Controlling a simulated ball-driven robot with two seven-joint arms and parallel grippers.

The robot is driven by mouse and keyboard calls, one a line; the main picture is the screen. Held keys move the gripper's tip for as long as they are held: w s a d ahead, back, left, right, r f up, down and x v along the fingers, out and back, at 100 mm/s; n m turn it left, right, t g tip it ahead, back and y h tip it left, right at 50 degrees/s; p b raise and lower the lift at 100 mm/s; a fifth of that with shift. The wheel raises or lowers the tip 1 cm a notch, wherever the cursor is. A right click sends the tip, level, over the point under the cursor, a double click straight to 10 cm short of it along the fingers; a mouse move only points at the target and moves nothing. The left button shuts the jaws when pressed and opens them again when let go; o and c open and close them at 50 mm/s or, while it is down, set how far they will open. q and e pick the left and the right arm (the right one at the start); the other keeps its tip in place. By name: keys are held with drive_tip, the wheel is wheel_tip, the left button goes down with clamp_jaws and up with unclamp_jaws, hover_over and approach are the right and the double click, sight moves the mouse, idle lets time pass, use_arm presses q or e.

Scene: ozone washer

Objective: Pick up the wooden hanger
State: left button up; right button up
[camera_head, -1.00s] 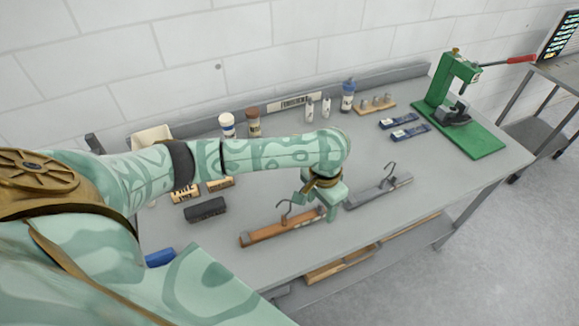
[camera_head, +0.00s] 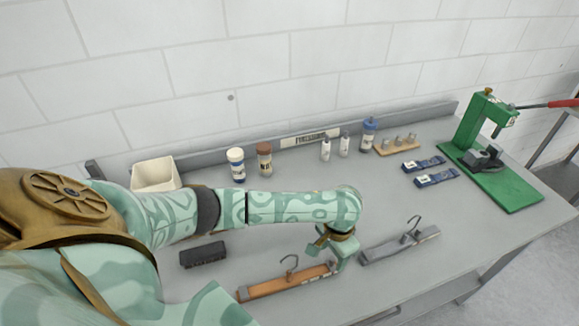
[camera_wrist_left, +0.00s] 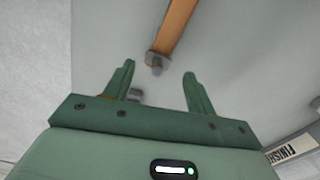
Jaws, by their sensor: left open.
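The wooden hanger (camera_head: 284,284) is an orange-brown bar with a metal hook, lying on the grey bench in the head view. My left gripper (camera_head: 333,252) is at the bar's right end, and its arm crosses above the bench. In the left wrist view the gripper (camera_wrist_left: 158,84) is open, with nothing between its fingers. One end of the wooden hanger (camera_wrist_left: 174,32) with a grey clip shows just beyond the fingertips. Whether the fingers touch it cannot be told. My right gripper is in neither view.
A grey hanger (camera_head: 400,246) lies to the right of my left gripper. A black block (camera_head: 203,254) lies to the left. Bottles (camera_head: 265,160), a white bin (camera_head: 155,173) and a green press (camera_head: 480,160) stand farther back. The middle right of the bench (camera_head: 400,205) is clear.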

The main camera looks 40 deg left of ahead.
sight(331, 263)
use_arm(q)
drive_tip(key=f+b, duration=0.1)
drive_tip(key=f, duration=0.1)
drive_tip(key=f+b, duration=0.1)
drive_tip(key=f, duration=0.1)
drive_tip(key=shift+s+d+f, duration=0.1)
drive_tip(key=shift+d+f, duration=0.05)
drive_tip(key=shift+d, duration=0.05)
drive_tip(key=shift+f, duration=0.45)
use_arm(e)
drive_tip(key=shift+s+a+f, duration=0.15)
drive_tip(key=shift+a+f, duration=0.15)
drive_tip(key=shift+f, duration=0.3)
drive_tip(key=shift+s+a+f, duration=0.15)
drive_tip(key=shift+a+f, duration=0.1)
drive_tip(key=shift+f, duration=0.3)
